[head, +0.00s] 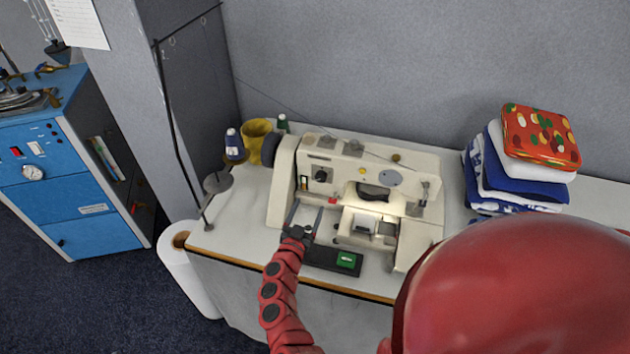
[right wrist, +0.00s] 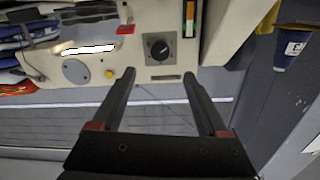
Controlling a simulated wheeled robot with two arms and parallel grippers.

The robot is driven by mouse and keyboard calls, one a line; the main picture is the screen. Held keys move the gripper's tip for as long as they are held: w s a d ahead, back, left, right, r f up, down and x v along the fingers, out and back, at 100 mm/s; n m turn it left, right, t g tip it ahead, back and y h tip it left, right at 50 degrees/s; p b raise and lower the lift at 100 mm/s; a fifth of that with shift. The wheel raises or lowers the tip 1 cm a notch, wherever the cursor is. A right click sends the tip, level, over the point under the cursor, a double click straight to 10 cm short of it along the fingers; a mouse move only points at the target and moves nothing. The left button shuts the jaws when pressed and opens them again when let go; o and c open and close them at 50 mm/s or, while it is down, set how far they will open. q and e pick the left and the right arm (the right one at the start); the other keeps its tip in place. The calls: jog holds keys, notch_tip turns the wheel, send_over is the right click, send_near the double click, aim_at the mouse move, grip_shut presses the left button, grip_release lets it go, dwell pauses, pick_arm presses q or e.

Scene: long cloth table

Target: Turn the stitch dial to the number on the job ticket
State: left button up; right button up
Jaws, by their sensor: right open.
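The cream sewing machine (head: 330,155) stands on the table. Its black round dial (head: 320,175) is on the front face, and it also shows in the right wrist view (right wrist: 159,47) on a grey plate. Its numbers are too small to read. My right gripper (head: 305,216) is open and empty, in front of the machine and below the dial in the head view. In the right wrist view, the open fingers (right wrist: 158,88) point toward the dial's plate, one to each side, apart from the dial. No sheet can be identified surely as the job ticket. My left gripper is out of view.
A sheet with small print (head: 78,22) hangs at upper left. Folded cloths (head: 520,170) are stacked right of the machine. A thread spool (head: 234,146) and a yellow cup (head: 257,135) stand left. A black box with a green switch (head: 347,259) lies at the front edge.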

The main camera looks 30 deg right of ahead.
aim_at(320, 180)
jog(key=p+x, duration=0.1)
jog(key=x, duration=1)
jog(key=shift+w, duration=0.1)
jog(key=shift+f, duration=0.1)
grip_shut()
